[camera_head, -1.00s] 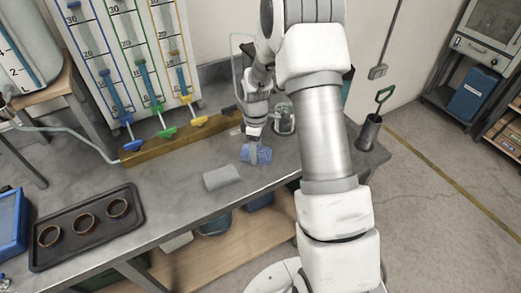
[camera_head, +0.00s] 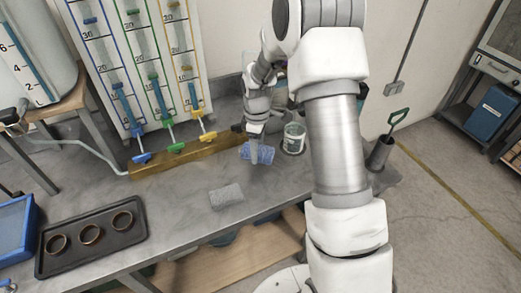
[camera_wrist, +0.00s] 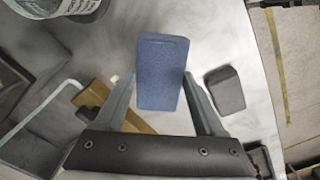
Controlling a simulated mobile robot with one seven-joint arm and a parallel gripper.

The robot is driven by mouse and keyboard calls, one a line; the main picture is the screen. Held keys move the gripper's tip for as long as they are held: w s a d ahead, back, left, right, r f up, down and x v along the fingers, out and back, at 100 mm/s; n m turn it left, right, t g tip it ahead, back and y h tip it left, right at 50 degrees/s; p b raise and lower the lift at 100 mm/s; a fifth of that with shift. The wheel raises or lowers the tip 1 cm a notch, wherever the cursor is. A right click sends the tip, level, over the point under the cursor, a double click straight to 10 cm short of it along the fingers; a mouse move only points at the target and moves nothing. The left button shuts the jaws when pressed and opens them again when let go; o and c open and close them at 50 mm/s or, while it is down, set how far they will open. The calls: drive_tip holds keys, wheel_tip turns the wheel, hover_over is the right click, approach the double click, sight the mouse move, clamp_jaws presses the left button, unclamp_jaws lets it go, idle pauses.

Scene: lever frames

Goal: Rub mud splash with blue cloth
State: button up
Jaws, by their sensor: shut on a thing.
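The blue cloth (camera_head: 258,153) is between the fingers of my gripper (camera_head: 256,140), over the right part of the grey bench. In the wrist view the cloth (camera_wrist: 160,75) looks like a thick blue pad, with a finger of my gripper (camera_wrist: 160,72) along each side. My gripper is shut on it. I cannot tell whether the cloth touches the bench top. I cannot make out a mud splash clearly in either view; the cloth and gripper may cover part of the surface.
A grey cloth or pad (camera_head: 226,196) lies front-left of my gripper. A clear container (camera_head: 294,138) stands close to the right. A wooden rail (camera_head: 180,155) with coloured valves runs behind. Bench around the grey pad is clear.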

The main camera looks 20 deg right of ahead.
drive_tip(key=shift+r+p, duration=0.5)
drive_tip(key=shift+r, duration=0.65)
